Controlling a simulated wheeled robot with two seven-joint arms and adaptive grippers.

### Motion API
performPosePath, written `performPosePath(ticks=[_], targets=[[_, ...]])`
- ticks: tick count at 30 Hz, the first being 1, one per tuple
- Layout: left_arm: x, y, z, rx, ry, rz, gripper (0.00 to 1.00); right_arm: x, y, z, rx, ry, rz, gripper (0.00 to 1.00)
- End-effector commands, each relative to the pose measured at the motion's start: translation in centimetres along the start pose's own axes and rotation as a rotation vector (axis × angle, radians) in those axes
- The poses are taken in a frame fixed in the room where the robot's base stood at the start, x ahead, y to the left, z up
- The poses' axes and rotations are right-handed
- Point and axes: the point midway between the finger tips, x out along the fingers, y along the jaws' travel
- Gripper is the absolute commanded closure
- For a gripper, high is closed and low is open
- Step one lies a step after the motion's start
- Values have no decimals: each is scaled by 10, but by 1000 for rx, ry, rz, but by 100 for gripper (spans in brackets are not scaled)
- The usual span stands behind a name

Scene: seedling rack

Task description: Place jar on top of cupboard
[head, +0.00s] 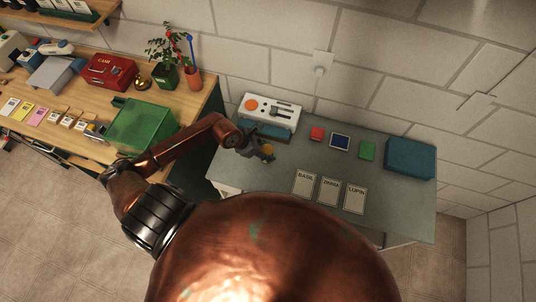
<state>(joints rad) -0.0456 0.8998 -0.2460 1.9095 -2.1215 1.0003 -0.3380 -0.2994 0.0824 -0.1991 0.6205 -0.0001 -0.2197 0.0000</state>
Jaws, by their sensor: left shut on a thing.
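My left gripper (257,147) comes in from the left and is over the left part of a grey-green top (285,165). It is shut on a small amber-yellow thing (267,149), which looks like the jar; the dark fingers hide part of it. I cannot tell whether the jar touches the surface below. The grey-green top may be that of the cupboard; its front is mostly hidden by my own copper body. My right gripper is not in view.
On the grey-green top are a white device with an orange dial (270,106), red, blue and green squares, a teal box (410,158) and several labelled cards (329,190). A wooden bench (90,95) at left holds a green box (142,126), red cash box (109,71) and plants.

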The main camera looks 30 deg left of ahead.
Motion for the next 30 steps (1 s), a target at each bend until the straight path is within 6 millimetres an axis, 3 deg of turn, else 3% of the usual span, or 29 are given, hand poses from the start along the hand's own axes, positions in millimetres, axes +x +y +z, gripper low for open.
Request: performPosePath(ticks=[7, 17, 18, 24, 30], targets=[[27, 0, -14, -2, 0, -2, 88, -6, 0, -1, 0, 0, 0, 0], [30, 0, -17, 1, 0, 0, 88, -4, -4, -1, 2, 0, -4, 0], [30, 0, -17, 1, 0, -1, 59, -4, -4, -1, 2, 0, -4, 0], [30, 0, -17, 0, 0, 0, 45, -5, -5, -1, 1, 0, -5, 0], [30, 0, -17, 0, 0, 0, 44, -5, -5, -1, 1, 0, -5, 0]])
